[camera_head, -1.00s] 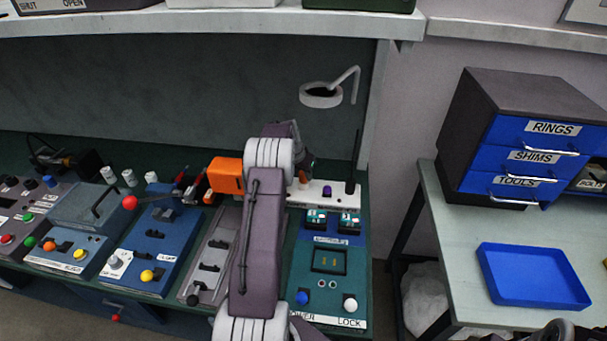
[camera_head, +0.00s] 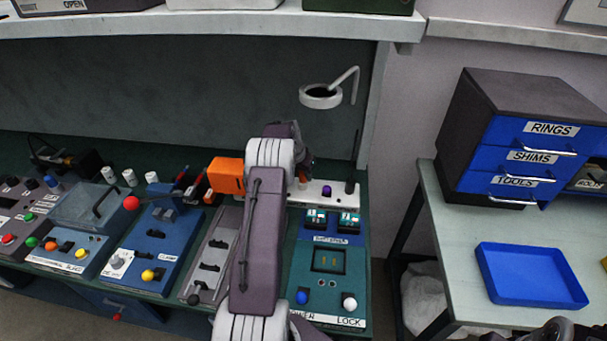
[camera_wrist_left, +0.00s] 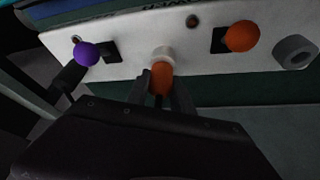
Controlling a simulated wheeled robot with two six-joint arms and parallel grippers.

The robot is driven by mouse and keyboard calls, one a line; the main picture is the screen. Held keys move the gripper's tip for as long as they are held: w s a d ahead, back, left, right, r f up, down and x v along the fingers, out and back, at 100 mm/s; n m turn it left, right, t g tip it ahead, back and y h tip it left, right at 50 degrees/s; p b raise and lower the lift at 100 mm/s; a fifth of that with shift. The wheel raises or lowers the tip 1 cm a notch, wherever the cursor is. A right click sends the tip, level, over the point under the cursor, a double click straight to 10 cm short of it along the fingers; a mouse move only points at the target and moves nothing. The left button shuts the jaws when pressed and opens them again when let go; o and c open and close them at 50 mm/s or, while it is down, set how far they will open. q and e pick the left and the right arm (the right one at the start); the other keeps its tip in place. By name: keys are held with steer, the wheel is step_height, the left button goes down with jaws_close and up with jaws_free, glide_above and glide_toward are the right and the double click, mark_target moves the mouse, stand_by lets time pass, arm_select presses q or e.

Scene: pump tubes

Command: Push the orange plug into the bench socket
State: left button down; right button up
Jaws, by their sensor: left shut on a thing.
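The orange plug (camera_wrist_left: 161,79) is in the left wrist view, between the fingers of my left gripper (camera_wrist_left: 160,92), which is shut on it. Its far end is at a white round socket collar (camera_wrist_left: 163,56) on the white strip (camera_wrist_left: 140,38). It overlaps the collar in this view; I cannot tell how deep it sits. In the head view my left gripper (camera_head: 303,164) is over the back of the bench, partly hidden by its own arm. A small orange bit shows below it there, beside the white strip (camera_head: 316,187).
In the left wrist view a purple knob (camera_wrist_left: 87,53) and an orange knob (camera_wrist_left: 241,36) flank the socket, with a grey ring (camera_wrist_left: 294,52) farther right. An orange box (camera_head: 227,175) stands left of my arm. A blue tray (camera_head: 531,276) lies on the side table.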

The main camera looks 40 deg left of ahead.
arm_select(q)
steer(key=shift+f, duration=0.15)
steer(key=c, duration=1)
jaws_free()
steer(key=shift+c, duration=0.2)
steer(key=v, duration=0.9)
